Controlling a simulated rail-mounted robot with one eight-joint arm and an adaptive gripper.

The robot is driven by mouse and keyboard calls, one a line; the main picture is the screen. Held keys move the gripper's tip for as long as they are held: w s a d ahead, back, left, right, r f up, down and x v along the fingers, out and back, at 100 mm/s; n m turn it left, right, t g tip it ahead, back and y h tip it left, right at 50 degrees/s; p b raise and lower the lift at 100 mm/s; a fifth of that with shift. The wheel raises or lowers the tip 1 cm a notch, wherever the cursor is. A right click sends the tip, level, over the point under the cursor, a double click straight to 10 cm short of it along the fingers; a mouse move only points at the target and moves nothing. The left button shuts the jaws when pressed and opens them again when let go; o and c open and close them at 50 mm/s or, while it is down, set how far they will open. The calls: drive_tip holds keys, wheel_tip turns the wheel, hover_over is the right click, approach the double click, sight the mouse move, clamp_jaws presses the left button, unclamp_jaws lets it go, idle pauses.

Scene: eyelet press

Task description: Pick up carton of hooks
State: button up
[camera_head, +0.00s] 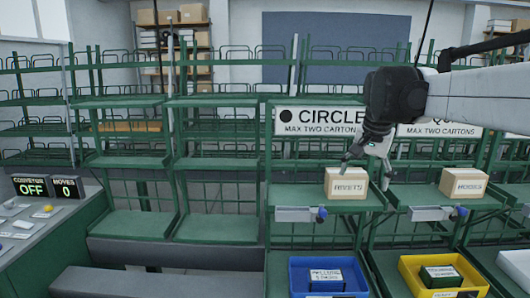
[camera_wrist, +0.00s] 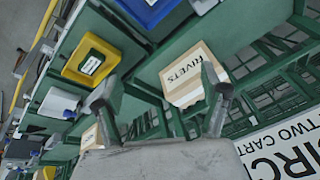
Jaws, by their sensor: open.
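The hooks carton (camera_head: 464,183) is a beige box with a dark-lettered front label, standing upright on a green shelf in the right part of the head view. A beige box partly behind the left finger in the wrist view (camera_wrist: 91,137) appears to be the same carton; its label is not readable there. My gripper (camera_head: 368,170) is open and empty, to the left of the hooks carton and apart from it. It is close to the similar rivets carton (camera_head: 346,185), which in the wrist view (camera_wrist: 180,78) shows between and beyond the open fingers (camera_wrist: 158,88).
Blue bin (camera_head: 300,278) and yellow bin (camera_head: 412,274) stand on the lower level. A sign reading CIRCLE (camera_head: 318,119) hangs behind the rivets carton. Green rack posts and rails surround the shelves. The shelves at left (camera_head: 135,223) are mostly empty. A conveyor display (camera_head: 31,187) reads OFF.

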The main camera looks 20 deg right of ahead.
drive_tip(key=w+d+r+m+g+p, duration=0.1)
drive_tip(key=w+d+r+m+p, duration=0.25)
drive_tip(key=d, duration=0.75)
drive_tip(key=m+g+y+p, duration=0.1)
drive_tip(key=m+g+p, duration=0.1)
drive_tip(key=m+p, duration=0.55)
approach(467, 172)
drive_tip(key=shift+w+a, duration=0.1)
drive_tip(key=shift+w, duration=0.2)
drive_tip(key=shift+s+d+f, duration=0.1)
drive_tip(key=shift+d+f, duration=0.05)
drive_tip(key=shift+d, duration=0.05)
drive_tip(key=shift+f, duration=0.25)
wheel_tip(467, 172, down, 8)
drive_tip(key=shift+p, duration=0.45)
drive_tip(key=shift+f+p, duration=0.85)
drive_tip(key=shift+f, duration=1.8)
drive_tip(key=shift+c, duration=0.5)
